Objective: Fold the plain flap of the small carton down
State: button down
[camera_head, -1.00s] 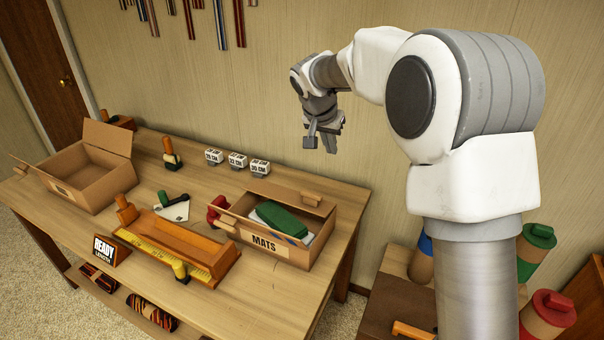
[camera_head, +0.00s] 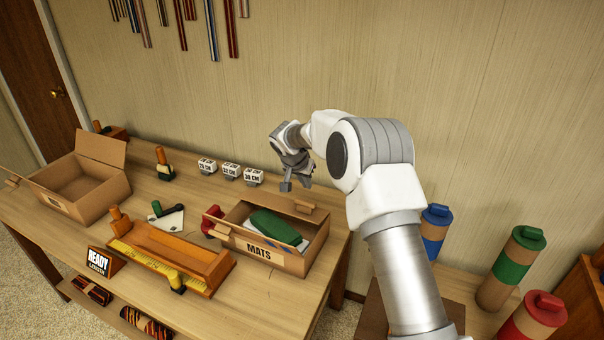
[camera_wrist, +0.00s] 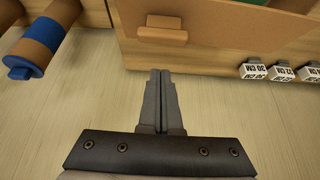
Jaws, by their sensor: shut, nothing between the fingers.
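The small carton (camera_head: 290,262), labelled MATS, stands open at the right end of the table with a green rolled item (camera_head: 275,226) inside. Its back flap (camera_head: 264,203) stands up and carries a small wooden tab (camera_head: 305,207). Another tab (camera_head: 217,229) shows at its front left. My gripper (camera_head: 286,187) is shut and empty, above and behind the back flap, apart from it. In the wrist view the shut fingertips (camera_wrist: 160,72) point toward the flap (camera_wrist: 225,32) and its tab (camera_wrist: 175,29), with a gap between. Which flap is the plain one I cannot tell.
Number blocks (camera_head: 231,171) stand behind the carton, left of my gripper. A red-handled item (camera_head: 212,221) touches or nearly touches the carton's left end. A larger open box (camera_head: 95,205) and a yellow-ruled wooden tray (camera_head: 150,262) lie left. Capped tubes (camera_head: 508,268) stand right.

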aim_at(303, 205)
jog(key=shift+s+a+f, duration=0.1)
jog(key=shift+s+f, duration=0.1)
jog(key=shift+f, duration=0.4)
jog(key=shift+s+a+f, duration=0.1)
jog(key=shift+s+f, duration=0.1)
jog(key=shift+f, duration=0.35)
jog(key=shift+s+a+f, duration=0.1)
jog(key=shift+s+f, duration=0.1)
jog(key=shift+f, duration=0.4)
jog(key=shift+s+a+f+b, duration=0.15)
jog(key=shift+f+b, duration=0.2)
jog(key=shift+b, duration=0.8)
jog(key=b, duration=0.2)
jog(key=t+b, duration=0.1)
jog(key=b, duration=0.2)
jog(key=shift+s+a+f+h, duration=0.1)
jog(key=shift+s+f+h, duration=0.15)
jog(key=shift+s+h, duration=0.05)
jog(key=t+b, duration=0.1)
jog(key=b, duration=0.4)
jog(key=s+f+b, duration=0.1)
jog(key=b, duration=0.3)
jog(key=shift+a+t+h+b, duration=0.25)
jog(key=shift+t+h+b, duration=0.05)
jog(key=shift+t+b, duration=0.1)
jog(key=shift+s+b, duration=0.15)
jog(key=shift+b, duration=1)
jog(key=shift+r+t, duration=0.15)
jog(key=shift+t, duration=0.15)
